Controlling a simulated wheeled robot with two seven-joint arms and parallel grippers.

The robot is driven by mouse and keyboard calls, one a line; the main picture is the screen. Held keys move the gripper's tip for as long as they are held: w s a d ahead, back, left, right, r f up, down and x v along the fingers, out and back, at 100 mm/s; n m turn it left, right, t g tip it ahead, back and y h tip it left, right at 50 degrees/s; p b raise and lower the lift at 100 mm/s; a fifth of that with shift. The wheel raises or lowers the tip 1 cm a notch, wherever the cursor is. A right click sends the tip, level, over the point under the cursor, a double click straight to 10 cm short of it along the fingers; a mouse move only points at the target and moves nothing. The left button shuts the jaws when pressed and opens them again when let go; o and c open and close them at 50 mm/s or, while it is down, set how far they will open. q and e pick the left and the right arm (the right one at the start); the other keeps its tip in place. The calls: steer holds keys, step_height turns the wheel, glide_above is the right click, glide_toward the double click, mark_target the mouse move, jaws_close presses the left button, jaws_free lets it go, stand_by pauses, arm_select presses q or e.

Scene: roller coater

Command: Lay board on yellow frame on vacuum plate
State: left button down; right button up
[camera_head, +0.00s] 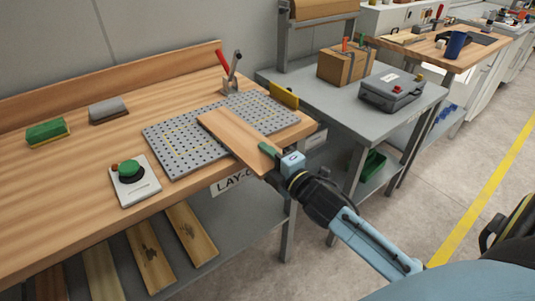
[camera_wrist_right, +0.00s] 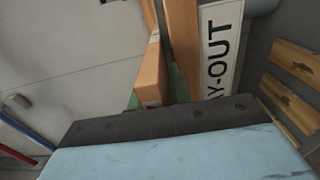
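The vacuum plate (camera_head: 184,153) is a grey perforated plate with faint yellow marks, lying on the wooden bench. The board (camera_head: 232,138) is a plain brown plank over the plate's right part, its near end jutting past the bench's front edge. I cannot tell whether it touches the plate; it hides the marks beneath it. My right gripper (camera_head: 268,156) is at the board's near end, with green fingertips around it. In the right wrist view the board (camera_wrist_right: 152,75) shows between the green pads. My left gripper is not in view.
A red-handled clamp (camera_head: 231,76) and a yellow strip (camera_head: 284,95) stand at the plate's far edge. Planks (camera_head: 150,259) lie on the lower shelf. A grey side table (camera_head: 307,85) is at right.

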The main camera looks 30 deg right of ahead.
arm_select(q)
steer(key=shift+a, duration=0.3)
arm_select(e)
steer(key=o, duration=0.3)
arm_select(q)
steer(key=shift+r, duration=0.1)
arm_select(e)
steer(key=shift+r, duration=0.1)
